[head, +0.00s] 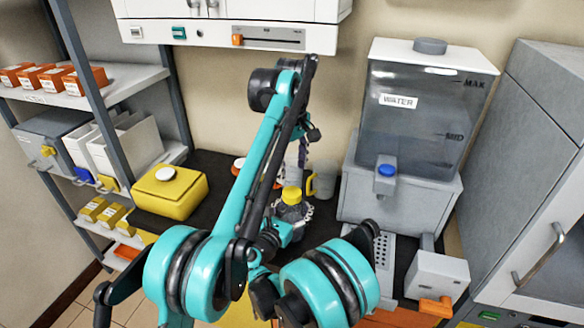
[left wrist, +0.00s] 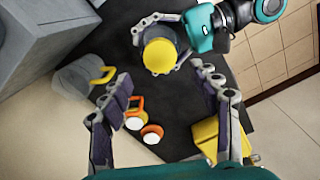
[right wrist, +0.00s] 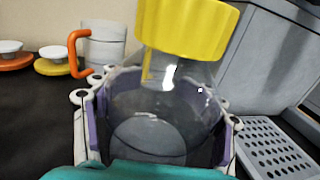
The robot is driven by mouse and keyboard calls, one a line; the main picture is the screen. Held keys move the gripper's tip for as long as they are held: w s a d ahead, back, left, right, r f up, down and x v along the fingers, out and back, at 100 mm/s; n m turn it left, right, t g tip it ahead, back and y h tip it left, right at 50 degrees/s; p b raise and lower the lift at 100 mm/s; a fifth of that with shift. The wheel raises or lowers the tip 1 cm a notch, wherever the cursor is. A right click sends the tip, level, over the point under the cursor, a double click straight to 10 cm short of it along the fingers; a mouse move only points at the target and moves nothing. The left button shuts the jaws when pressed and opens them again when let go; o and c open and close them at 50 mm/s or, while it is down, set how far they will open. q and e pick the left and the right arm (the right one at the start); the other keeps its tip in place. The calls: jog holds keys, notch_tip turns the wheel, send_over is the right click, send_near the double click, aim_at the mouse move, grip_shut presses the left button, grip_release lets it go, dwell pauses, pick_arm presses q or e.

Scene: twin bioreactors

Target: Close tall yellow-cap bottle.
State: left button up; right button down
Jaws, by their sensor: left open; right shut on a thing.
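The tall bottle (right wrist: 150,130) has a clear body, and its yellow cap (right wrist: 187,27) sits at the top. My right gripper (right wrist: 158,112) is shut around the body, one finger on each side, below the cap. In the head view the yellow cap (head: 292,195) shows behind my arms, and most of the bottle is hidden. In the left wrist view the cap (left wrist: 160,55) is seen from above, between and beyond the fingertips of my left gripper (left wrist: 163,82), which is open, empty and apart from it. I cannot tell how tightly the cap sits.
A grey mug with a yellow handle (head: 325,183) stands beside the bottle. A yellow container (head: 170,190) is left on the dark counter. The water tank (head: 420,110) stands at right, with a perforated tray (right wrist: 275,147) near the bottle. A shelf (head: 100,100) stands at left.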

aim_at(292, 192)
pick_arm(q)
jog(key=shift+f, duration=4)
